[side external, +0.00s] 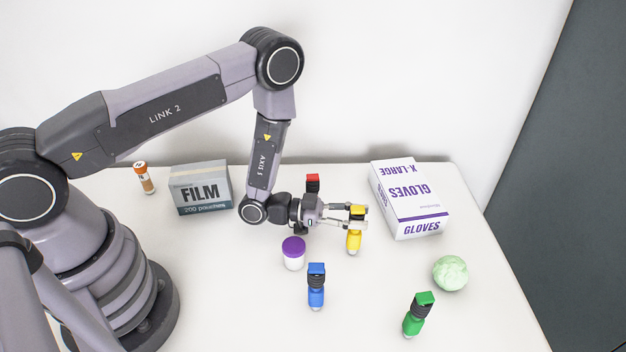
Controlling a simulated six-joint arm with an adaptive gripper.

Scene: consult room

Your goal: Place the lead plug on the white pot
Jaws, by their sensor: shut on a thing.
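My gripper (359,218) points right and is shut on a yellow lead plug (354,242), near its upper part. The plug hangs roughly upright; I cannot tell whether its lower end touches the table. The white pot (293,261) with a purple lid stands to the left of and slightly nearer than the yellow plug, apart from it. Similar plugs stand on the table: a blue one (316,295) in front, a green one (413,322) at the front right, and a red one (312,183) behind my gripper, partly hidden by it.
A glove box (415,208) lies at the back right and a grey film box (200,190) at the back left, with an orange-capped bottle (146,182) beside it. A pale green ball (450,273) rests at the right. The table (230,300) is clear at the front left.

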